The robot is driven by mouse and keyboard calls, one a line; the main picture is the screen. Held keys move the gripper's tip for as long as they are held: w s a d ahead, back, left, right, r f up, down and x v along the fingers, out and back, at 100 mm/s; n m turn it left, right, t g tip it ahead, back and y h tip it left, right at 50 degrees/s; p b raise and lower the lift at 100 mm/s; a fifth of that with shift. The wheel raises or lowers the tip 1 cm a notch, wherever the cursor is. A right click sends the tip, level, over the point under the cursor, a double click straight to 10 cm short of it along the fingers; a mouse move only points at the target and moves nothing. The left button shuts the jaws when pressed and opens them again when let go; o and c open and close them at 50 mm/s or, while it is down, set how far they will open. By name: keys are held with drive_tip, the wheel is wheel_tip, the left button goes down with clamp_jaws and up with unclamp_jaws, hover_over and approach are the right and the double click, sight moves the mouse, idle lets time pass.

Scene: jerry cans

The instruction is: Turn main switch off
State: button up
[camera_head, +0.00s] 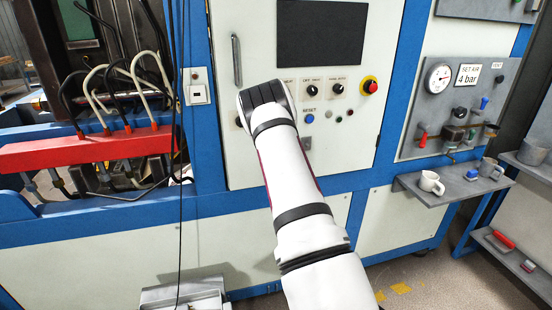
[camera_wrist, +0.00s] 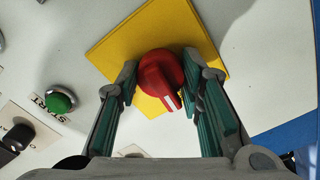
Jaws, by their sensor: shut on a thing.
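The main switch is a red rotary knob (camera_wrist: 160,78) with a white pointer mark, on a yellow square plate (camera_wrist: 200,38) in the wrist view. The pointer mark faces down and slightly right in that view. My gripper (camera_wrist: 163,84) has one green-padded finger on each side of the knob and is shut on it. In the head view, my arm's end covers the switch and the gripper's fingers, against the white cabinet panel (camera_head: 240,165).
A green button (camera_wrist: 60,101) labelled START and a black knob (camera_wrist: 18,138) are left of the gripper in the wrist view. A red emergency button (camera_head: 370,86) and a blue reset button (camera_head: 309,118) are on the panel. A shelf (camera_head: 450,190) with mugs stands right.

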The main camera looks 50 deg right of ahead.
drive_tip(key=shift+n, duration=0.3)
drive_tip(key=o, duration=1.2)
drive_tip(key=shift+c, duration=0.2)
drive_tip(key=shift+s, duration=0.1)
drive_tip(key=v, duration=1.2)
